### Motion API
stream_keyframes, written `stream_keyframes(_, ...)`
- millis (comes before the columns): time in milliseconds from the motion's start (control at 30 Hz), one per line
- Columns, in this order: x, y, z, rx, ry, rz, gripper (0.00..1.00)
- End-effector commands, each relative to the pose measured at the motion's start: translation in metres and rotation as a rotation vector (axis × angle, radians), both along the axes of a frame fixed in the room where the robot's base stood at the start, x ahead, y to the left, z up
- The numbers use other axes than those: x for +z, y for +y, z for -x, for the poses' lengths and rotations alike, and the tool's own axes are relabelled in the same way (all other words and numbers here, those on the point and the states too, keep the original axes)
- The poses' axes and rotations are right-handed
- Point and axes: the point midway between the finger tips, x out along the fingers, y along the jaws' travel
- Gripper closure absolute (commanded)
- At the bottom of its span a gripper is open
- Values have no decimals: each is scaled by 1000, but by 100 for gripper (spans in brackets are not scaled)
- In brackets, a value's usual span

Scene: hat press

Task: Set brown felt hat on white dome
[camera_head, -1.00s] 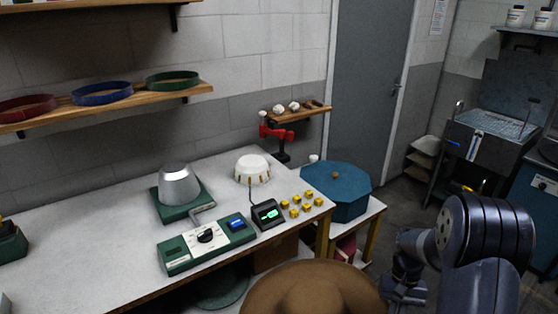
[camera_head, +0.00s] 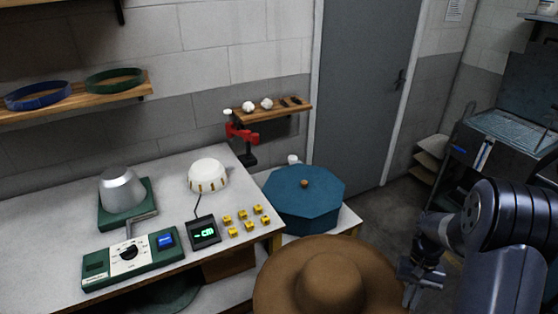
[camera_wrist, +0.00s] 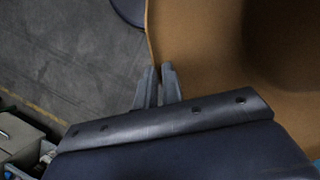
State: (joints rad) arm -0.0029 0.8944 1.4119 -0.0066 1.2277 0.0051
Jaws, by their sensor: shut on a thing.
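The brown felt hat (camera_head: 329,284) is in the lower middle of the head view, crown up, in front of the table's right end. My gripper (camera_head: 408,284) is at the hat's right side, shut on its brim. In the wrist view, my gripper's fingers (camera_wrist: 158,78) pinch the brim edge of the hat (camera_wrist: 200,45), which fills the upper right. The white dome (camera_head: 208,176) with small tan marks around its base stands near the back of the table, left of and beyond the hat. Nothing is on top of it.
The worktable (camera_head: 60,222) carries a metal cone on a green base (camera_head: 122,188), a control box (camera_head: 130,256), a small display (camera_head: 204,232) and several yellow blocks (camera_head: 246,220). A blue octagonal box (camera_head: 303,203) stands right of the table. A red clamp (camera_head: 240,133) is behind.

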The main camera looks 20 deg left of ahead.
Motion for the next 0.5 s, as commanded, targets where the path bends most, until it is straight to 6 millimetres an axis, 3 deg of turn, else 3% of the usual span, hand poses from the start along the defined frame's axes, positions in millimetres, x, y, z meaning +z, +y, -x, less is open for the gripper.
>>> stream_keyframes(67,11,0,0,-1,1,-7,100)
stream_keyframes(267,29,38,3,-155,-5,-56,100)
stream_keyframes(500,68,101,10,-427,-21,-112,100)
